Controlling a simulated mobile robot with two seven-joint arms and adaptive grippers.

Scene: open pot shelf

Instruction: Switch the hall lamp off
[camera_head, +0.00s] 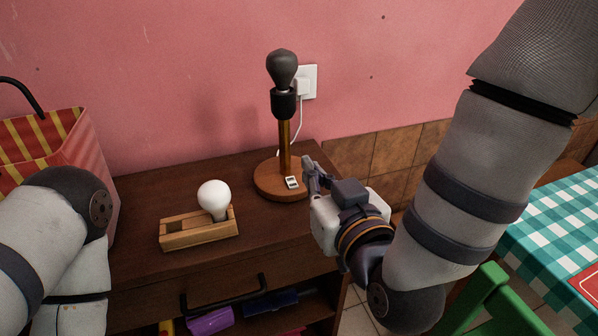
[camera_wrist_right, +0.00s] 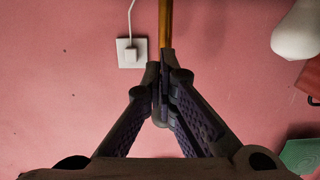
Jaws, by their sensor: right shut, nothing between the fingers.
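The lamp (camera_head: 284,130) stands on the dark wooden cabinet. It has a round wooden base, a brown post, a black socket and a dark grey bulb (camera_head: 282,69) that shows no glow. A small pale switch (camera_head: 292,182) sits on the front right of the base. My right gripper (camera_head: 308,170) is shut and empty, its fingertips just right of the base near the switch; I cannot tell if they touch it. In the right wrist view, the closed fingers (camera_wrist_right: 160,85) overlap the lower end of the lamp post (camera_wrist_right: 166,25). My left gripper is out of view.
A white bulb (camera_head: 213,196) rests in a wooden holder (camera_head: 199,237) left of the lamp. A striped bag (camera_head: 85,150) stands at the left. The lamp cord runs to a wall socket (camera_head: 309,82). A checkered table (camera_head: 560,225) and green chair (camera_head: 480,300) are at the right.

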